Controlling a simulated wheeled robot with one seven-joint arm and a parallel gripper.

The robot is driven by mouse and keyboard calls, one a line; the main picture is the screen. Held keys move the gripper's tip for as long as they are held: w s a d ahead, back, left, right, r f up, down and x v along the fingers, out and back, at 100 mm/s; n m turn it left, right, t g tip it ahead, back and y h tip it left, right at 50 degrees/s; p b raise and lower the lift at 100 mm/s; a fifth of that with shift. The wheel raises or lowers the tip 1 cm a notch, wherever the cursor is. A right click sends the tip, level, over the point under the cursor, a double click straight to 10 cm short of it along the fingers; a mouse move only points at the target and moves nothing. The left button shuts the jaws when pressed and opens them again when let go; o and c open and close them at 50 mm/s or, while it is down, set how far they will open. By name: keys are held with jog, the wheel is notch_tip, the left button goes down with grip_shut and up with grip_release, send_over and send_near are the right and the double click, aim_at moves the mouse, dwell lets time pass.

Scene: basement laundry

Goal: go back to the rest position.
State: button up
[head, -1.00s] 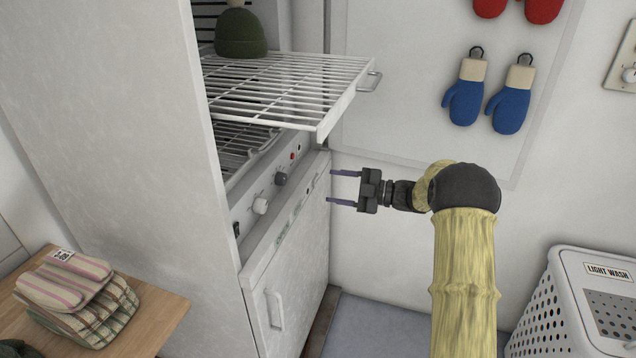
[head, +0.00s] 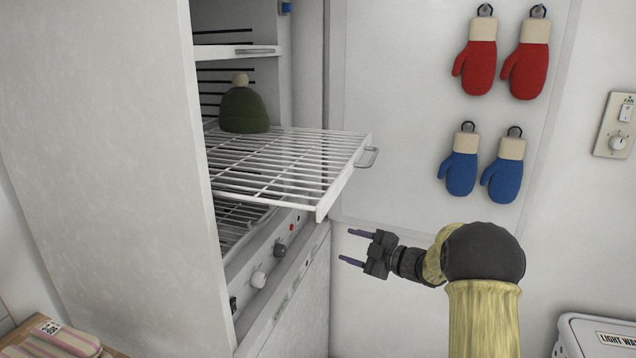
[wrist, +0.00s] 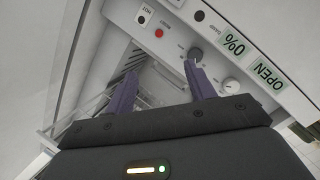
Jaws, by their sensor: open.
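My gripper (head: 357,247) is open and empty, its two purple fingers pointing left in the head view. It hangs in free air to the right of the white cabinet and below the handle of the pulled-out wire rack (head: 290,160). In the wrist view my gripper (wrist: 160,85) has its fingers apart with nothing between them. Beyond the fingers the wrist view shows the control panel (wrist: 175,28) with knobs, a red button and labels reading "0%" and "OPEN".
A green hat (head: 243,110) sits on the rack. Red mittens (head: 477,68) and blue mittens (head: 460,173) hang on the wall panel. A wall switch plate (head: 614,125) is at right. A white hamper (head: 585,335) and folded cloth (head: 60,342) are low in view.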

jog(key=s+d+f+m+h, duration=0.2)
jog(key=s+d+m+h, duration=0.1)
jog(key=s+m+h, duration=0.35)
jog(key=s+d+f+m+h, duration=0.2)
jog(key=s+d+m+h, duration=0.1)
jog(key=s+m+h, duration=0.4)
jog(key=s+a+f+m+g, duration=0.1)
jog(key=s+f+m+g, duration=0.2)
jog(key=s, duration=0.8)
jog(key=s+a+f+m+g, duration=0.1)
jog(key=s+m+g, duration=0.35)
jog(key=s, duration=0.65)
notch_tip(320, 180, up, 26)
jog(key=n+p, duration=0.1)
jog(key=p, duration=2.5)
jog(key=shift+w+f, duration=0.15)
jog(key=shift+f, duration=0.1)
